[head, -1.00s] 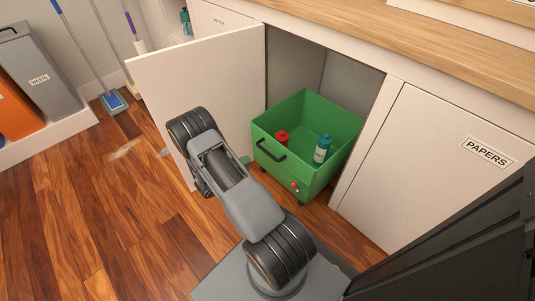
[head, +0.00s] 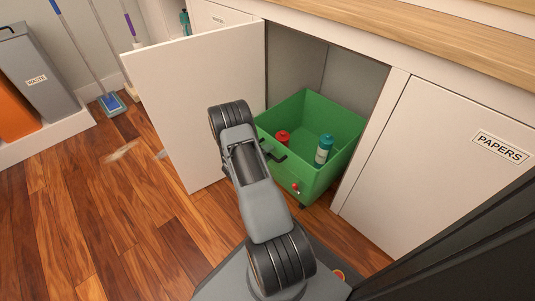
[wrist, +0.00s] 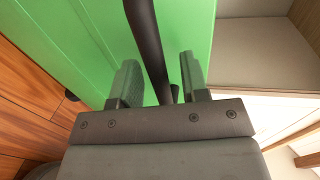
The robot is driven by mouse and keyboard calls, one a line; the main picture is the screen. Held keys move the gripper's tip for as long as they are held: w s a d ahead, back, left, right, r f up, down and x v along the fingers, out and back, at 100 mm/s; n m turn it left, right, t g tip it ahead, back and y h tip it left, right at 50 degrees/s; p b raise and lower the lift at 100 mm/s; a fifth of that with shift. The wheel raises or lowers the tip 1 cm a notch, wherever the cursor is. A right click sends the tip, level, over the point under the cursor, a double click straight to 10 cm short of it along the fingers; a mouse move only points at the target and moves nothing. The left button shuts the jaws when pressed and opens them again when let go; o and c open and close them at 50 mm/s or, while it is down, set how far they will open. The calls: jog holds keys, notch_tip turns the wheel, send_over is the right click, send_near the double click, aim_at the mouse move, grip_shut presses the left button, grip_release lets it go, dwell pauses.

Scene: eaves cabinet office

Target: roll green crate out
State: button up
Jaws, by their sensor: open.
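The green crate (head: 318,181) stands on small casters in the open cabinet, partly out over the wooden floor. A red bottle (head: 283,138) and a teal bottle with a white label (head: 323,150) stand inside it. A dark bar handle (head: 275,154) is on its front wall, partly behind my arm. A red knob (head: 295,187) sits low on that wall. In the wrist view, my gripper (wrist: 158,80) is open, with the handle (wrist: 145,40) running between its fingers and the green wall (wrist: 70,30) beyond. Whether the fingers touch the handle cannot be told.
The open white cabinet door (head: 185,95) stands close left of my arm. The closed PAPERS door (head: 445,165) is to the right. A WASTE bin (head: 40,75) and a broom (head: 110,103) are far left.

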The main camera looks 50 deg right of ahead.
jog(key=shift+c, duration=0.4)
grip_shut()
